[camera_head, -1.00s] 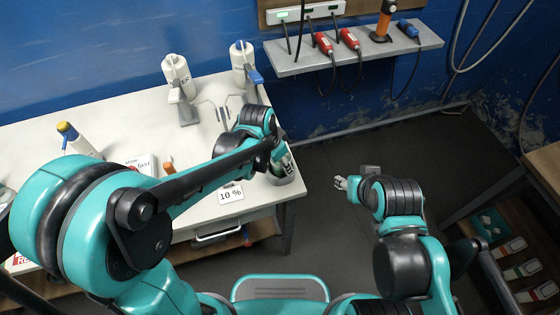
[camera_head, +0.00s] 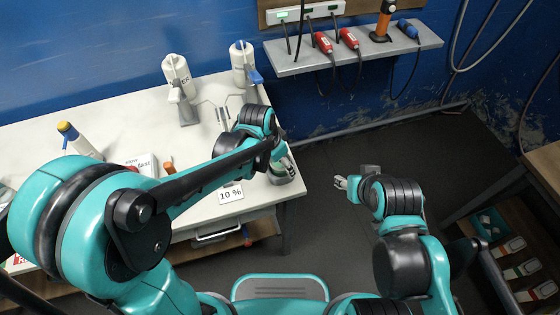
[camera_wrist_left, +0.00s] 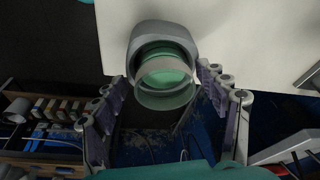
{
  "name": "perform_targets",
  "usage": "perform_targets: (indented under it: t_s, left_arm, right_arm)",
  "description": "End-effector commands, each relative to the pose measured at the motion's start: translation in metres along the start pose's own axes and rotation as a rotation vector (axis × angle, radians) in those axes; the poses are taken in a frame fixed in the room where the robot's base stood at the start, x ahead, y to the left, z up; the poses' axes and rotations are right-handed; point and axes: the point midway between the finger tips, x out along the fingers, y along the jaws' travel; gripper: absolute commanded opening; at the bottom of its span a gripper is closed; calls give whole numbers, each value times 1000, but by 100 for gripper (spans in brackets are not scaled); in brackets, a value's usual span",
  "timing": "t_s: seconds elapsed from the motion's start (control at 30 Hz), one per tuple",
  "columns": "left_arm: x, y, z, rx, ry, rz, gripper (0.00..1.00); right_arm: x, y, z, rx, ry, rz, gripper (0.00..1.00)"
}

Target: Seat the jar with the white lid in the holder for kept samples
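A round jar (camera_wrist_left: 165,92) with a pale green look shows between the fingers of my left gripper (camera_wrist_left: 163,75) in the left wrist view. The lid's colour is hard to tell there. The jar sits in or against a grey round holder (camera_wrist_left: 158,32); its depth in it is hidden. The fingers are spread on both sides of the jar, with narrow gaps visible. In the head view my left gripper (camera_head: 286,162) is over the grey holder (camera_head: 287,179) at the table's right front corner. My right gripper (camera_head: 342,183) hangs over the floor, apparently empty.
The white table (camera_head: 120,105) carries two white bottles (camera_head: 178,75) (camera_head: 243,62) on stands, a yellow-capped bottle (camera_head: 78,140) and a "10 %" card (camera_head: 231,194) left of the holder. A grey wall shelf (camera_head: 350,47) holds plugs. Floor right of the table is clear.

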Motion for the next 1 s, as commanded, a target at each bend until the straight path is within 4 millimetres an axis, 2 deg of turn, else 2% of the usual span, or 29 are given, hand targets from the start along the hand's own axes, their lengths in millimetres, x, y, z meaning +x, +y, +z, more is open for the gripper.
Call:
perform_targets:
  t_s: [0.27,0.37,0.73,0.87,1.0]
  left_arm:
    - [-6,-1,0,-1,1,-2,73]
    - [-19,-1,0,-2,1,-2,73]
    - [-96,0,0,-1,0,-1,73]
    - [-112,0,0,-1,0,-1,73]
    - [-120,0,0,-1,0,-1,73]
  right_arm:
    - [0,0,0,0,0,0,45]
    - [0,0,0,0,0,0,45]
    - [0,0,0,0,0,0,45]
    - [0,0,0,0,0,0,45]
    - [0,0,0,0,0,0,45]
